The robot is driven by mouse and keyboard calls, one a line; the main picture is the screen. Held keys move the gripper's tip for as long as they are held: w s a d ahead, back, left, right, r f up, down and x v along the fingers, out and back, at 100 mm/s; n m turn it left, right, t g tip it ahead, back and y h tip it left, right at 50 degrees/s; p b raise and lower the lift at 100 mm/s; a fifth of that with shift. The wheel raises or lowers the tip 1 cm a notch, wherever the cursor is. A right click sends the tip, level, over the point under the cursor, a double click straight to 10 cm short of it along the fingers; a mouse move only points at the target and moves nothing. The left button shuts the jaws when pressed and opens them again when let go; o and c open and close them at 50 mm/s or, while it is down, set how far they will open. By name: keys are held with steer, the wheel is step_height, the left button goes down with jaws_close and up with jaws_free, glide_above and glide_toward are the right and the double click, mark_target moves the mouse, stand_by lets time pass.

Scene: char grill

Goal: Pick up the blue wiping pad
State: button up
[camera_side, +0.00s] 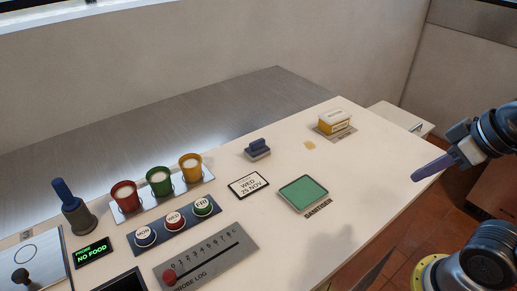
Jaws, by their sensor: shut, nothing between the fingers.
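The blue wiping pad (257,149) sits on the pale worktop, left of the yellow and white box and behind the date card. It has a dark blue raised top over a lighter base. My gripper (415,178) is at the right, over the worktop's right edge and well apart from the pad. Its fingers are together, pointing left and down, with nothing held.
The green sanitiser tray (303,194) and date card (248,185) lie in front of the pad. A yellow and white box (334,121) stands on a plate behind right. Three coloured cups (159,181) stand left. Bare worktop (370,180) lies between tray and gripper.

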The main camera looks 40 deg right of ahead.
steer(key=o, duration=1.4)
steer(key=shift+o, duration=0.2)
